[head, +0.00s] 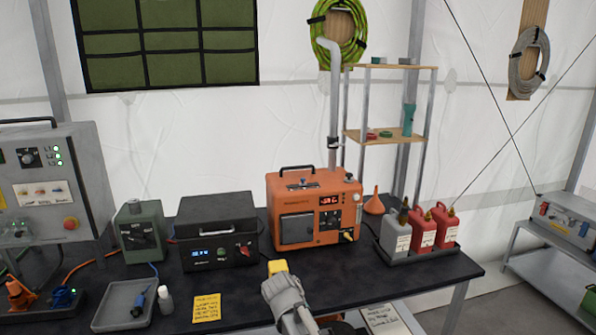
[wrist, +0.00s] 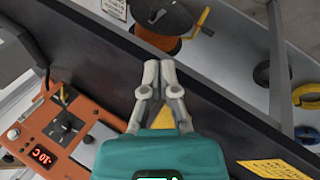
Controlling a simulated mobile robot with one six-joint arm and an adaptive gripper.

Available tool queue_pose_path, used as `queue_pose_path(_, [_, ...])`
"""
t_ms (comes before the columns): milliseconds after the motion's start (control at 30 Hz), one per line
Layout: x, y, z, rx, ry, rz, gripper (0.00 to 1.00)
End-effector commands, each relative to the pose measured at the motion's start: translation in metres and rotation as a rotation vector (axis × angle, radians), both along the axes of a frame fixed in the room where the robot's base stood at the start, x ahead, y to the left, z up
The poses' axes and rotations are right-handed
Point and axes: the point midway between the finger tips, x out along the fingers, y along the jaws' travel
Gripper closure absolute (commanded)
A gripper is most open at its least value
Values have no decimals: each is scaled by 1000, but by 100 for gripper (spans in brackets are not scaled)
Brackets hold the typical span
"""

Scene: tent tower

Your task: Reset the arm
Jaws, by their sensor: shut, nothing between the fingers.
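My gripper (wrist: 158,72) shows in the wrist view with its two grey fingers shut together and nothing between them. It hangs in front of the dark table's edge, with the orange unit (wrist: 58,130) to its left. In the head view, a grey part of my arm rises from the bottom edge in front of the table; the fingertips cannot be made out there. The same orange unit (head: 312,229) stands on the table behind my arm.
The black table (head: 250,277) carries a black box (head: 218,240), a green box (head: 139,235), a grey tray (head: 103,312), a yellow note (head: 206,308) and several cans in a tray (head: 446,252). A cable reel (wrist: 165,25) lies beyond the table edge in the wrist view.

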Motion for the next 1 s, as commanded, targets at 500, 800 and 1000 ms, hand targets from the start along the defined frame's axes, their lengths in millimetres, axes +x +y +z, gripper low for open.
queue_pose_path(500, [-76,-114,8,289,149,-390,100])
queue_pose_path(800, [-110,-146,15,420,205,-547,100])
queue_pose_path(1000, [-116,-151,16,447,215,-576,100])
